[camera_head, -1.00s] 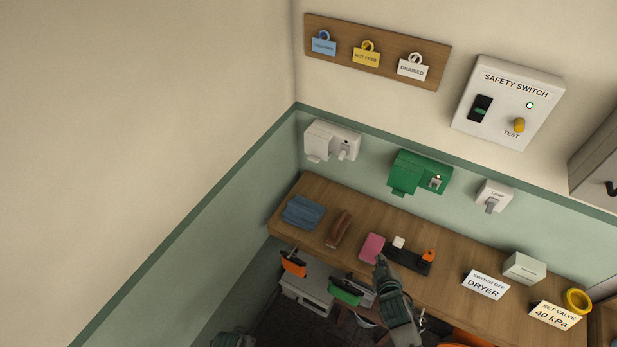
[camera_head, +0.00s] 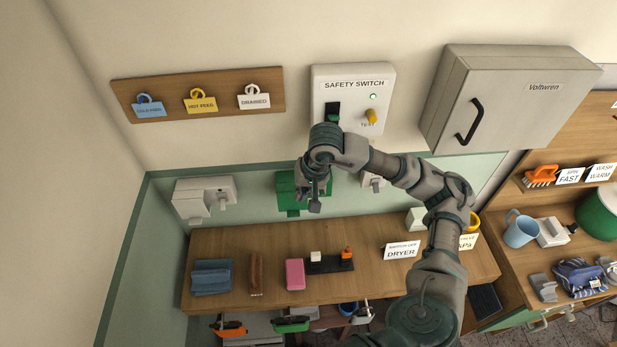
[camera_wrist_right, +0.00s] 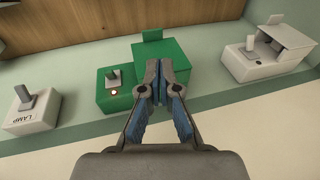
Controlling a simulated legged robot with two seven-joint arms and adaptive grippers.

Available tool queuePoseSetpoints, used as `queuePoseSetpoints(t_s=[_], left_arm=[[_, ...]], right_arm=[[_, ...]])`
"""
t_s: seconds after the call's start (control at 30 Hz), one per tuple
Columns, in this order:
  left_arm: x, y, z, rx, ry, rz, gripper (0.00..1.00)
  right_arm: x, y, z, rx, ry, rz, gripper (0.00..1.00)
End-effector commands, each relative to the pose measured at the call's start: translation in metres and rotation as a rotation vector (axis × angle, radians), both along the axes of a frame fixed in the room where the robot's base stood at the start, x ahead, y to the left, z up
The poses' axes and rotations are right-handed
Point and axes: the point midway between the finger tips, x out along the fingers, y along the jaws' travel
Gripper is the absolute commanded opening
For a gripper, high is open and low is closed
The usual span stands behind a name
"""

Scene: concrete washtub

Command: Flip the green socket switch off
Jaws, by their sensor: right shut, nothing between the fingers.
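The green socket (camera_head: 286,190) is on the wall above the wooden shelf, partly hidden by my right gripper (camera_head: 314,202). In the right wrist view the green socket box (camera_wrist_right: 165,52) shows with its switch part (camera_wrist_right: 112,98) to the left. My left gripper is out of view.
A white socket (camera_head: 205,197) is left of the green one; a lamp switch (camera_head: 373,181) is right. The safety switch panel (camera_head: 350,85) is above, close to my right arm. The shelf (camera_head: 225,243) below holds cloths, blocks and a "DRYER" card (camera_head: 401,250).

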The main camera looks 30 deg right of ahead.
Motion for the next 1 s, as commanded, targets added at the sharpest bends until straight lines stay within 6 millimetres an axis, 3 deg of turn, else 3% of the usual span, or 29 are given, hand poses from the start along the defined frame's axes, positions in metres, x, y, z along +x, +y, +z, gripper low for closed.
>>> queuePoseSetpoints(t_s=[0.03, 0.1, 0.23, 0.67, 1.0], left_arm=[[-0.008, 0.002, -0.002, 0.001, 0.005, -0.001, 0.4], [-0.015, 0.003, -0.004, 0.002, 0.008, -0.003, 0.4], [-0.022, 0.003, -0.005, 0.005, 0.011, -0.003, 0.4], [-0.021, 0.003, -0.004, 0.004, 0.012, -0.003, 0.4], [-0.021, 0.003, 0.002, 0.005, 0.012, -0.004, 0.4]], right_arm=[[0.0, -0.026, 0.012, -0.097, -0.014, -0.008, 0.0], [-0.003, -0.053, 0.022, -0.199, -0.015, -0.018, 0.0], [-0.007, -0.076, 0.03, -0.279, -0.009, -0.028, 0.0], [-0.004, -0.078, 0.021, -0.282, -0.003, -0.029, 0.0], [0.01, -0.084, -0.033, -0.283, -0.002, -0.029, 0.0]])
